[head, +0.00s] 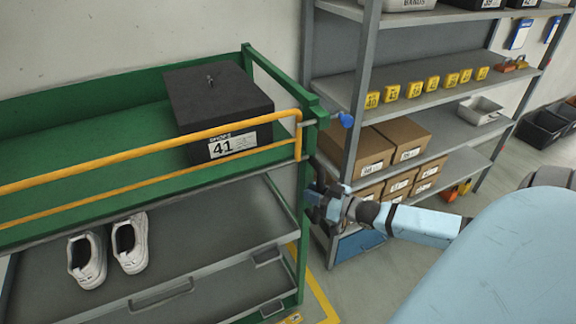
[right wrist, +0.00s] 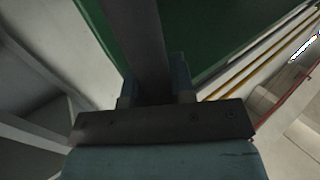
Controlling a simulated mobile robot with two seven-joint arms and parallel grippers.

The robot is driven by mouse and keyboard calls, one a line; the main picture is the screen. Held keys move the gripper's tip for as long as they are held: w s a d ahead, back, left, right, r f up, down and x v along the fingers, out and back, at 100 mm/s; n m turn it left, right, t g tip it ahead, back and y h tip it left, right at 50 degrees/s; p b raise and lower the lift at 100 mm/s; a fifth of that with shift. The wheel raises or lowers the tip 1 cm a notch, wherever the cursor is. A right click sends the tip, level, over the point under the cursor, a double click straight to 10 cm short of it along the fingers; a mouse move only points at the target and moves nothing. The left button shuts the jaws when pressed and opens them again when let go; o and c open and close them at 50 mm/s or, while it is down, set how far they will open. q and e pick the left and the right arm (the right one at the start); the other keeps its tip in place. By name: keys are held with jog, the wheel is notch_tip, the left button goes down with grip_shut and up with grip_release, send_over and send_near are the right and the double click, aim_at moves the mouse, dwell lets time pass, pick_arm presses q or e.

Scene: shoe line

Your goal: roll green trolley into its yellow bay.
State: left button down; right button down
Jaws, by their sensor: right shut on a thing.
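The green trolley (head: 85,150) fills the left of the head view; its green side also shows in the right wrist view (right wrist: 215,35). My right gripper (head: 320,188) is at the trolley's right end, beside the corner post. In the right wrist view it is shut around a dark upright bar, the trolley's handle (right wrist: 138,40). The fingertips are partly hidden there. Yellow floor marking (head: 322,295) shows beside the trolley's lower right corner; the rest of the bay is hidden. My left gripper is not in view.
A black box (head: 215,95) labelled 41 stands on the trolley's top deck. White shoes (head: 107,248) sit on a lower grey shelf. A grey rack (head: 365,110) with brown boxes (head: 375,150) stands close behind the trolley's right end. Black crates (head: 545,125) are at far right.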

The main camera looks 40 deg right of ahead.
jog(key=s+d, duration=0.2)
jog(key=d, duration=0.4)
jog(key=shift+d+p, duration=0.3)
jog(key=shift+p, duration=0.05)
jog(key=c, duration=1)
grip_release()
jog(key=shift+o, duration=0.2)
jog(key=v, duration=1.3)
jog(key=shift+s, duration=0.35)
jog(key=shift+d, duration=0.15)
